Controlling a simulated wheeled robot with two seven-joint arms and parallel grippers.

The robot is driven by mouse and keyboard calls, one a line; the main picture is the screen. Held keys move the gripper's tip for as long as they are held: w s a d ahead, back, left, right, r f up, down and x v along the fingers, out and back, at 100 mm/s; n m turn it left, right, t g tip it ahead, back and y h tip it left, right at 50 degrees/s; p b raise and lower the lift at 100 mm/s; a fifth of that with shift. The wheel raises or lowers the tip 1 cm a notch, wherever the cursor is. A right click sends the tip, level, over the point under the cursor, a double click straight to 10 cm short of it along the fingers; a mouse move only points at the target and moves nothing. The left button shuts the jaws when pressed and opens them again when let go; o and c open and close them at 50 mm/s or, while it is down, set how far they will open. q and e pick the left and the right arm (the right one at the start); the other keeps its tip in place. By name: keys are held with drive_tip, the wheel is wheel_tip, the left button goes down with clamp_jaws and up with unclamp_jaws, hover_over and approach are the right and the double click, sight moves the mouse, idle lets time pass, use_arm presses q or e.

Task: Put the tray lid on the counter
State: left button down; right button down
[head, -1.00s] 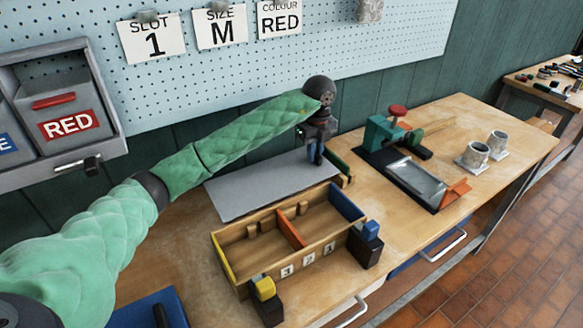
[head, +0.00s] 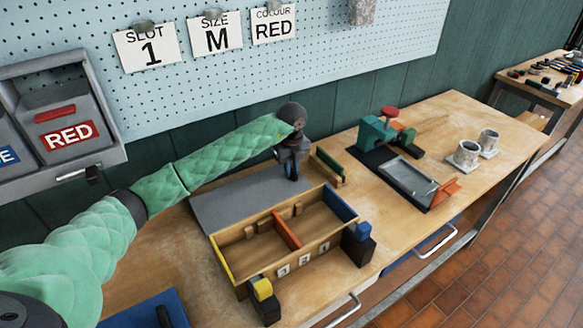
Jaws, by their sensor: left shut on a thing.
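The tray lid (head: 240,197) is a flat grey plate just behind the wooden tray (head: 275,272). It is close to level; I cannot tell whether it touches the counter (head: 165,245). My left gripper (head: 292,176) points down at the lid's right end and is shut on it; the grasp itself is small and partly hidden. The tray is open, with a red divider and a blue right end, and number tags on its front. My right gripper is not in view.
A green-edged wooden piece (head: 328,165) stands right of the lid. A green clamp (head: 377,130), a grey metal tray (head: 412,180) and two cups (head: 467,153) are farther right. Yellow (head: 262,290) and blue (head: 362,232) blocks sit at the tray's front corners. Bare counter lies left of the tray.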

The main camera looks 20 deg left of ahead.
use_arm(q)
drive_tip(key=shift+f, duration=0.25)
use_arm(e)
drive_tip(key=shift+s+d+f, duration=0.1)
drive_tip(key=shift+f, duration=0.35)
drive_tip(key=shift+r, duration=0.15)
use_arm(q)
drive_tip(key=shift+f, duration=0.1)
drive_tip(key=c, duration=1.4)
unclamp_jaws()
drive_tip(key=shift+o, duration=0.2)
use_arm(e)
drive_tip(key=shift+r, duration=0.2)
